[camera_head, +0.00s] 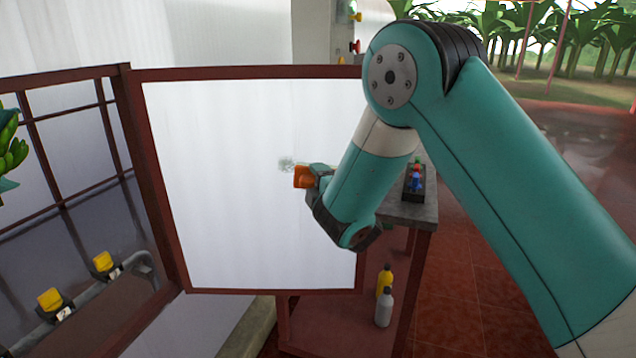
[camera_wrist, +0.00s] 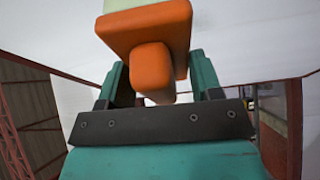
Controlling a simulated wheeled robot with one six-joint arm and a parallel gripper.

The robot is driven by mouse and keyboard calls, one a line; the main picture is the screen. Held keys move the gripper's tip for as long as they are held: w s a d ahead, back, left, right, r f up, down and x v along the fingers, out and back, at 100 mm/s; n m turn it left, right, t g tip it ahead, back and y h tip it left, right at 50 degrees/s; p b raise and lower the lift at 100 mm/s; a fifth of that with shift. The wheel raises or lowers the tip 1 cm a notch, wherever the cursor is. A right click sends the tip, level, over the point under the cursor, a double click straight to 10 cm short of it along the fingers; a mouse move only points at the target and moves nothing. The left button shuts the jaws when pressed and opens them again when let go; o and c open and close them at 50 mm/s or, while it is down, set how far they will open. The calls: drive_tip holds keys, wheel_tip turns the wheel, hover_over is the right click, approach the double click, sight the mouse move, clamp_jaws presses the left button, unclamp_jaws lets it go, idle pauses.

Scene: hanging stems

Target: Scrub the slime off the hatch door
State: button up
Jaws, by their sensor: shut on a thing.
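The hatch door (camera_head: 230,220) is a white panel in a dark red frame, standing in the middle of the head view. A small grey-green slime patch (camera_head: 286,163) shows on its white face, right of the middle. My gripper (camera_head: 312,178) is just right of the patch, shut on an orange scrubber (camera_head: 301,177). In the wrist view the orange scrubber (camera_wrist: 152,45) sits between the two teal fingers (camera_wrist: 160,85), with a pale pad on its far side, toward the white panel. I cannot tell whether the pad touches the door. The scrubber may hide part of the slime.
A grey-topped table (camera_head: 415,212) right of the door carries a dark tray (camera_head: 413,195) with small coloured items. Yellow-handled valves (camera_head: 50,299) sit on a pipe at left. Red floor lies open at right.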

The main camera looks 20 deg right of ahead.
drive_tip(key=shift+w+d+p, duration=0.3)
drive_tip(key=shift+w+p, duration=0.65)
drive_tip(key=shift+p, duration=0.9)
drive_tip(key=shift+a, duration=0.1)
